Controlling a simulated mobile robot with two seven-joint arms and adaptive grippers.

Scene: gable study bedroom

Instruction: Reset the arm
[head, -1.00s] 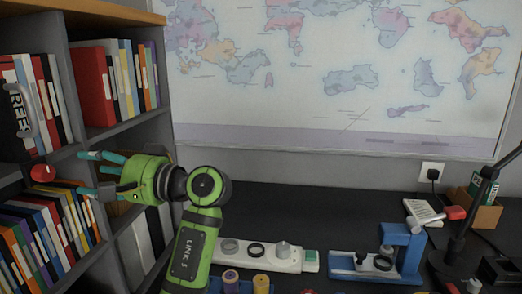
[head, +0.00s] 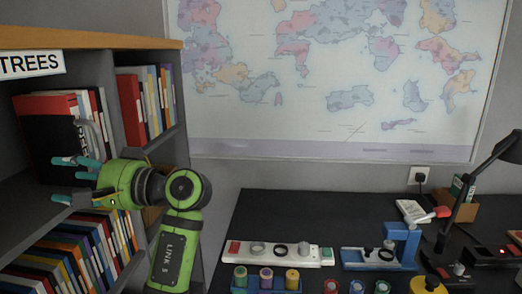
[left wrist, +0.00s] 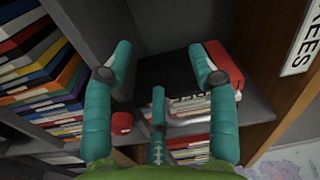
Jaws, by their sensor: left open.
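My left gripper (head: 66,180) has green and teal parts and is open and empty. It is at the bookcase (head: 155,168), in front of the compartment holding a black binder (head: 52,140) with a grey handle-like part. In the left wrist view its teal fingers (left wrist: 160,62) are spread, with the black binder (left wrist: 160,78) beyond them. A small red object (left wrist: 122,122) is on the shelf beside the fingers there; I cannot make it out in the head view. My right gripper is not in view.
Books (head: 75,255) fill the lower shelf. A "TREES" sign (head: 30,64) hangs at the bookcase top.

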